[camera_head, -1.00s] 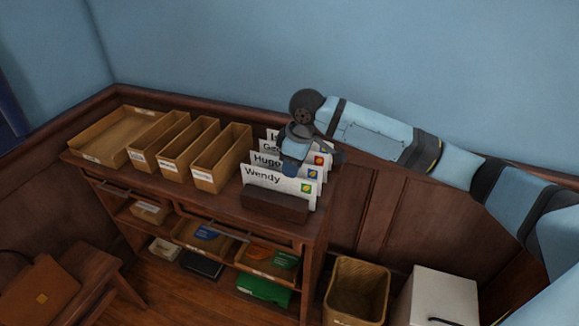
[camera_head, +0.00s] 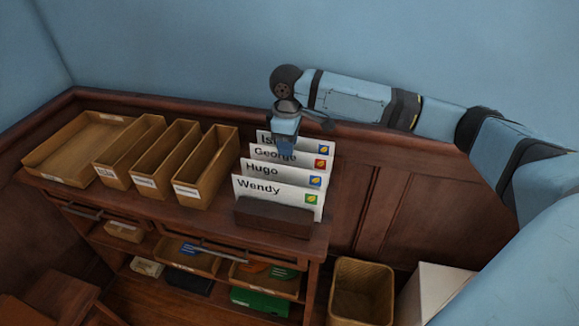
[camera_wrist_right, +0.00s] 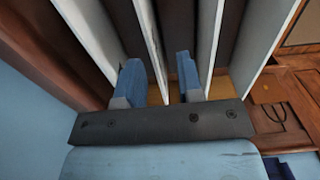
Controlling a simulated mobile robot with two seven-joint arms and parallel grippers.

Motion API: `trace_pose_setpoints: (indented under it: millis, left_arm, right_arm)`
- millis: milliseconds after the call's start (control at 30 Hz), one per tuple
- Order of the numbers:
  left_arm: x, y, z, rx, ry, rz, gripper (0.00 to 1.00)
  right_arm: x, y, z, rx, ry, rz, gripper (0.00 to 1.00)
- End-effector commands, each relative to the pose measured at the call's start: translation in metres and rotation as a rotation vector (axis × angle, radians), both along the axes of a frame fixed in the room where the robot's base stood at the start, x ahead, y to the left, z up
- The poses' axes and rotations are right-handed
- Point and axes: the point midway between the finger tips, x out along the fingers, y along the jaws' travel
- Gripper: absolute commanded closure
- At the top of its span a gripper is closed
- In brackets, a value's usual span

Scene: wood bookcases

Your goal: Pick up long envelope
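Several upright white envelopes stand one behind another in a dark wood holder (camera_head: 272,217) on top of the bookcase. The front one reads Wendy (camera_head: 262,188). Behind it are Hugo (camera_head: 264,170), George (camera_head: 312,161) and a rear one whose name is partly hidden (camera_head: 264,136). My right gripper (camera_head: 286,150) points down among the rear envelopes. In the right wrist view its two fingers (camera_wrist_right: 160,85) are apart, on either side of one envelope (camera_wrist_right: 149,40), which seems to be George. I cannot tell whether they touch it. My left gripper is out of view.
Three narrow wooden trays (camera_head: 165,160) and a wide flat tray (camera_head: 45,152) stand left of the envelopes. A wicker bin (camera_head: 362,290) and a white box (camera_head: 437,290) are on the floor at right. The blue wall (camera_head: 180,50) is close behind.

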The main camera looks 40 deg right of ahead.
Motion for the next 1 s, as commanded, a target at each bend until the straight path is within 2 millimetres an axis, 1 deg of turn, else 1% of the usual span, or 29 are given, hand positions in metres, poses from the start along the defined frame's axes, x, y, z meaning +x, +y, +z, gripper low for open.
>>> trace_pose_setpoints:
  millis: [167,333,467,533,700,733,767,800,867,1000]
  left_arm:
    - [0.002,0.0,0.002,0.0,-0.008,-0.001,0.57]
    - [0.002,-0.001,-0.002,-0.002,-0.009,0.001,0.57]
    - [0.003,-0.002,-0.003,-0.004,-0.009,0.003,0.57]
    - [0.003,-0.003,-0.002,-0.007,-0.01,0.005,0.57]
    - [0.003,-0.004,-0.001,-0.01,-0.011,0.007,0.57]
    - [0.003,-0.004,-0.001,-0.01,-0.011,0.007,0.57]
    - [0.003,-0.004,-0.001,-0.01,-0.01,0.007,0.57]
    - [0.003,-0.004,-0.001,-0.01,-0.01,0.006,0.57]
    - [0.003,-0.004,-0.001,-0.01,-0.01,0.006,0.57]
    - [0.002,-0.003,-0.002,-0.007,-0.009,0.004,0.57]
  right_arm:
    - [0.0,-0.002,-0.01,0.0,0.0,0.0,0.66]
    - [0.001,-0.009,-0.034,-0.001,0.001,-0.003,0.66]
    - [0.0,-0.008,-0.051,0.0,0.001,0.0,0.66]
    - [0.001,-0.008,-0.054,0.0,0.0,0.0,0.66]
    - [0.001,-0.008,-0.054,0.001,-0.001,0.0,0.66]
    - [0.001,-0.008,-0.054,0.001,-0.001,0.0,0.71]
    - [0.001,-0.008,-0.054,0.001,-0.001,0.0,0.77]
    - [0.001,-0.008,-0.054,0.001,-0.001,0.0,0.87]
    - [0.001,-0.008,-0.054,0.001,-0.001,0.0,1.0]
    - [0.001,-0.008,-0.054,0.0,-0.001,0.0,1.0]
